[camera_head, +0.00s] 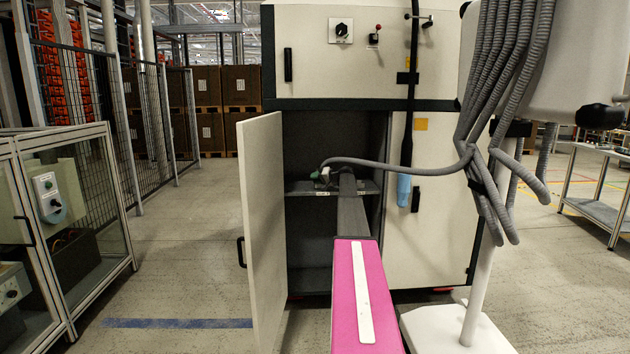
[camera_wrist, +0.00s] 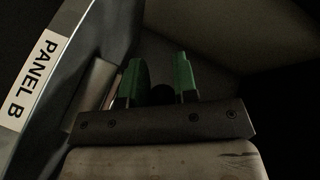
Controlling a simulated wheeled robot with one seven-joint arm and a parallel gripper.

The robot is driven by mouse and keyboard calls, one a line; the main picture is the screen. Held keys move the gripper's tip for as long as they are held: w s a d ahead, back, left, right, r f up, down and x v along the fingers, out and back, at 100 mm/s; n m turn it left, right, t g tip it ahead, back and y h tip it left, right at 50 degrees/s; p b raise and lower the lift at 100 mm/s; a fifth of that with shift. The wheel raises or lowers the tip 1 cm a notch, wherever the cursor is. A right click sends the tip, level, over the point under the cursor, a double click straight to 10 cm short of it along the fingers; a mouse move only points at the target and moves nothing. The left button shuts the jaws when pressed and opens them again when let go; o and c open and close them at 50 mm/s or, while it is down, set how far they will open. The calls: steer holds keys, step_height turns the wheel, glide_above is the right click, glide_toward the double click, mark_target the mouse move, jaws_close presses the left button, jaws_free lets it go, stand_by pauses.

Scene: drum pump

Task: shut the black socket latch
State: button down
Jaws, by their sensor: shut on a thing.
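My gripper (camera_wrist: 159,82) has two green fingers in the wrist view, with a narrow gap between them. A dark rounded thing (camera_wrist: 161,94) sits between the fingers, gripped by them. The picture is too dark to tell whether it is the black socket latch. In the head view my arm reaches into the open cabinet (camera_head: 299,140), above its inner shelf (camera_head: 297,188). A small green part shows at the arm's far end, beside the end of a grey hose (camera_head: 405,167). The socket and the latch's position cannot be made out there.
The cabinet door (camera_head: 263,225) stands open left of my arm. A panel labelled PANEL B (camera_wrist: 33,80) is close on the left in the wrist view. The grey hose runs from the right across the cabinet opening. A glazed bench (camera_head: 75,230) stands far left, with free floor between.

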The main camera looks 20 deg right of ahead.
steer(key=shift+s+r, duration=0.2)
steer(key=shift+s, duration=0.05)
steer(key=c, duration=0.8)
jaws_free()
steer(key=shift+r, duration=0.1)
steer(key=v, duration=1)
steer(key=shift+s+d, duration=0.25)
steer(key=shift+s, duration=0.05)
steer(key=shift+d, duration=0.1)
